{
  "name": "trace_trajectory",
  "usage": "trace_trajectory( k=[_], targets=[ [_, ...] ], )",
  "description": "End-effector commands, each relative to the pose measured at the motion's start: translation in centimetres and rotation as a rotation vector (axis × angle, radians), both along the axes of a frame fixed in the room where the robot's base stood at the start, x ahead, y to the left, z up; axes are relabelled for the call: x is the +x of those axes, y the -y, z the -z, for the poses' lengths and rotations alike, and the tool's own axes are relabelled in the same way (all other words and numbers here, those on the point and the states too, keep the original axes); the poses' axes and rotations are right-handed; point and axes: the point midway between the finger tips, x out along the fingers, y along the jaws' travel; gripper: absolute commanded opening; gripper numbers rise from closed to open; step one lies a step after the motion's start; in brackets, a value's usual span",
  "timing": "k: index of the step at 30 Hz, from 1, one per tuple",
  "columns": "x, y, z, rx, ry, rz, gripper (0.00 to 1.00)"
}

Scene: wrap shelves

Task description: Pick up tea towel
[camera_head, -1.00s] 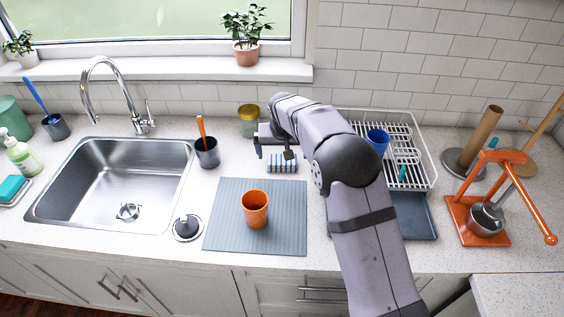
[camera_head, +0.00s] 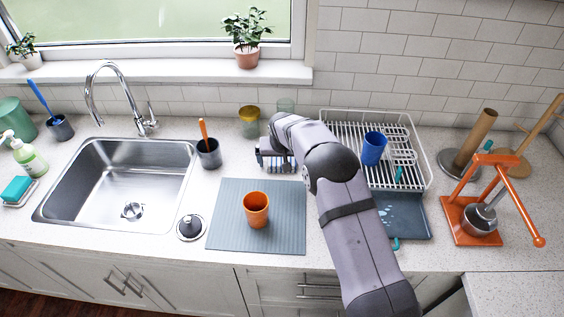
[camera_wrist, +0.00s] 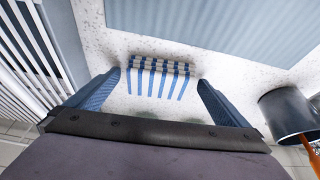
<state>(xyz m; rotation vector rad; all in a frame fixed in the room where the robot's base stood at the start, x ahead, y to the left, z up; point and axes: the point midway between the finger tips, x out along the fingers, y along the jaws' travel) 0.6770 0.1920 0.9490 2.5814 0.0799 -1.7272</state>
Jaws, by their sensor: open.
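The tea towel (camera_head: 277,167) is a small folded or rolled bundle with blue and white stripes. It lies on the counter behind the grey mat and also shows in the wrist view (camera_wrist: 160,72). My gripper (camera_wrist: 157,88) is open, with one blue-grey finger on each side of the towel in the wrist view. I see no finger closed on the cloth. In the head view my wrist hides part of the towel, and the exact height of the fingertips above the counter cannot be told.
A grey mat (camera_head: 285,220) bears an orange cup (camera_head: 255,209). A white dish rack (camera_head: 428,165) with a blue cup (camera_head: 373,148) stands right.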

Motion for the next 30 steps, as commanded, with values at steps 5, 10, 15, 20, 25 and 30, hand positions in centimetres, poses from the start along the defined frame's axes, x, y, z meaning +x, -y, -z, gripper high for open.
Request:
trace_trajectory(
  k=[5,10,15,20,25,30],
  targets=[
    [0.0,0.0,0.0,0.000,0.001,0.000,1.00],
    [0.0,0.0,0.0,0.000,0.001,0.000,0.62],
    [0.0,0.0,-0.1,0.000,0.002,0.000,0.55],
    [0.1,0.0,-0.2,0.001,0.002,0.000,0.55],
    [0.1,0.0,-1.2,0.002,0.004,0.001,0.55],
    [0.2,-0.1,-3.7,0.002,0.007,0.001,0.55]
  ],
)
